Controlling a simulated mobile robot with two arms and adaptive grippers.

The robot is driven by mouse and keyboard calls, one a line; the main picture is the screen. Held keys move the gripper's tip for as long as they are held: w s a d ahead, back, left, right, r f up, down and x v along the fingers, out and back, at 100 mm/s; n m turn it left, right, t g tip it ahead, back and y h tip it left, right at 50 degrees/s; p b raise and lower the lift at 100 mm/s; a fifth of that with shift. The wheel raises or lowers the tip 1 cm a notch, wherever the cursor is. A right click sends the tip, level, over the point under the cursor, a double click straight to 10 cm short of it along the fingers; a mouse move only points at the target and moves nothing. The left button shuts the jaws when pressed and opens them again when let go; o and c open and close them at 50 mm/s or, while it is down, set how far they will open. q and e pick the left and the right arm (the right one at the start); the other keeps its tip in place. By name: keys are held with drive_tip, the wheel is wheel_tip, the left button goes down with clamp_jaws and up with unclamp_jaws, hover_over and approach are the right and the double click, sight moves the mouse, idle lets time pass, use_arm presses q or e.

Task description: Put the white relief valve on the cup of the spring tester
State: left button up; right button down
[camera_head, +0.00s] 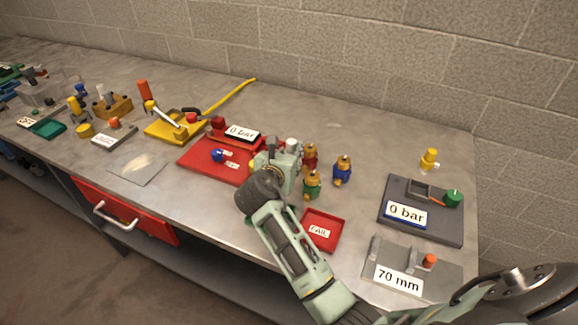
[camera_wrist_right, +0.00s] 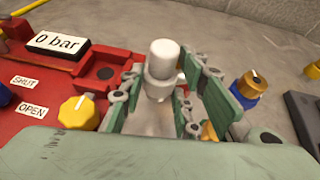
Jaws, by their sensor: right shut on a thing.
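My right gripper (camera_head: 287,160) is shut on the white relief valve (camera_wrist_right: 163,72). The valve stands upright between the green finger pads in the wrist view, and its white top (camera_head: 292,145) shows in the head view. The fingers hide its lower part, and I cannot tell whether it touches the table. The gripper is just right of the red rig (camera_head: 205,157), which has a 0 bar display. No label names the spring tester, and I cannot tell its cup for sure. A dark grey device (camera_head: 430,228) with a 0 bar display and green knob stands at the right. My left gripper is not in view.
Red (camera_head: 310,156), green (camera_head: 312,186) and blue (camera_head: 343,172) valves stand close right of my gripper. A red FAIL tray (camera_head: 337,219) lies in front. A 70 mm gauge (camera_head: 440,268) is at the front right, a yellow valve (camera_head: 429,160) behind. The table's back middle is clear.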

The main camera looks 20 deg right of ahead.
drive_tip(key=shift+f, duration=2.1)
drive_tip(key=c, duration=1.6)
unclamp_jaws()
